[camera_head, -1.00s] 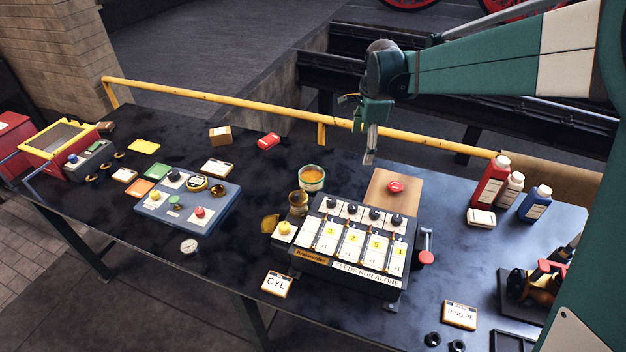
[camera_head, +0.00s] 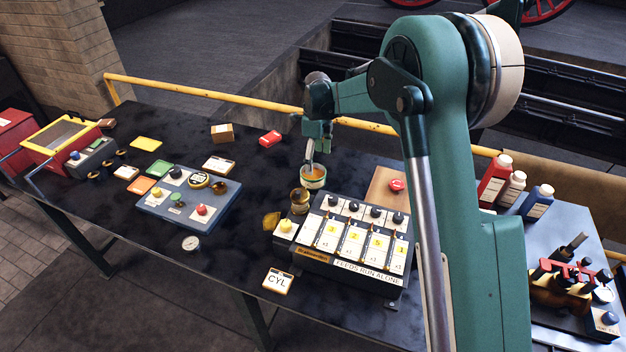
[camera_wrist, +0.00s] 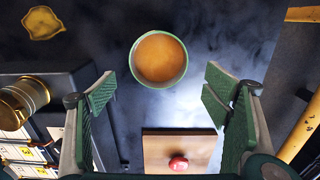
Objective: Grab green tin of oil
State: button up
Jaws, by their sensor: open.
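The green tin of oil (camera_head: 313,181) stands upright on the dark table, behind the panel with numbered cards. It is round and open-topped, with amber oil inside. In the wrist view the tin (camera_wrist: 158,72) shows from above, ahead of and between my fingers, apart from both. My gripper (camera_head: 310,165) is open, pointing down above the tin, and partly covers its back rim in the head view. In the wrist view both fingers of my gripper (camera_wrist: 168,112) are spread wide with nothing between the pads.
A brass cup (camera_head: 300,201) stands close to the tin's lower left. The card panel (camera_head: 345,250) is in front. A wooden board with a red button (camera_head: 397,185) lies to the right. Several bottles (camera_head: 494,178) stand farther right. The yellow rail (camera_head: 220,95) runs behind.

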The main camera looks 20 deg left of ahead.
aim_at(313, 176)
jog(key=shift+a+f, duration=0.6)
jog(key=shift+f, duration=0.1)
jog(key=shift+f, duration=1.25)
jog(key=shift+s+f, duration=0.1)
jog(key=shift+f, duration=2.5)
jog(key=shift+c, duration=0.2)
jog(key=c, duration=1.2)
jog(key=shift+r, duration=5)
